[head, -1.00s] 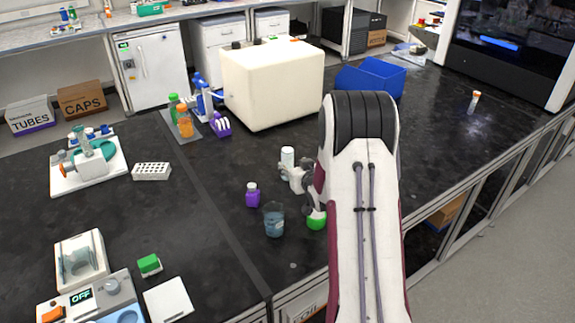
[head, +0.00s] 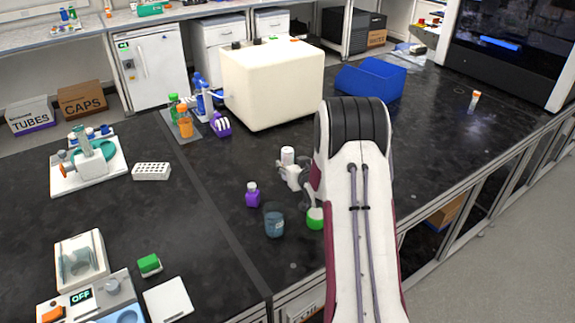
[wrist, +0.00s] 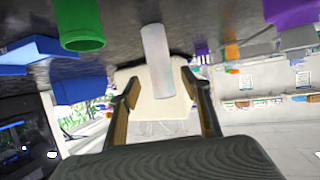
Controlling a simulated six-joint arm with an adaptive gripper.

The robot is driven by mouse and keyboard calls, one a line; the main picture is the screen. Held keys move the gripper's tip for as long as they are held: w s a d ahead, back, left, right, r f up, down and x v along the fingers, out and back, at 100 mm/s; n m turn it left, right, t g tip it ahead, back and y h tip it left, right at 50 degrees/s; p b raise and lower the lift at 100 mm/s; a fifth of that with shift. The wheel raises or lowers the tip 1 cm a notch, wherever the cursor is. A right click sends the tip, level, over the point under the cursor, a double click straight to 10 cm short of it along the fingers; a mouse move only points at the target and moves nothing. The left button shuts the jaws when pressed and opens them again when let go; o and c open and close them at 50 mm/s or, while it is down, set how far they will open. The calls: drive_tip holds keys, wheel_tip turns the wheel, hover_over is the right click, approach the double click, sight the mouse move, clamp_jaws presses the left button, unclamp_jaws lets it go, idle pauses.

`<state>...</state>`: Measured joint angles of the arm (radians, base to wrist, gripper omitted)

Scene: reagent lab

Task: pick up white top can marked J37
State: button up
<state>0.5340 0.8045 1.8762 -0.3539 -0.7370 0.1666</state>
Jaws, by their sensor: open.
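A white cylindrical can (head: 288,154) stands upright on the black bench in the head view, just beyond my gripper (head: 290,177). In the wrist view, the pale can (wrist: 157,58) lies between the lines of the two fingers of my gripper (wrist: 160,82), with the fingers spread on either side. My gripper is open and holds nothing. I cannot read any J37 marking, and I cannot tell whether the can touches a finger.
A green-and-white container (head: 316,218), a glass beaker (head: 274,223) and a purple bottle (head: 252,196) stand close to my gripper. A large cream box (head: 275,85) and a blue bin (head: 370,79) stand farther back. Bench space left of the purple bottle is clear.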

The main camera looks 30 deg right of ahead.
sight(289, 163)
drive_tip(key=shift+x, duration=2.6)
drive_tip(key=shift+a+f, duration=0.1)
drive_tip(key=shift+c, duration=0.5)
drive_tip(key=c, duration=1.2)
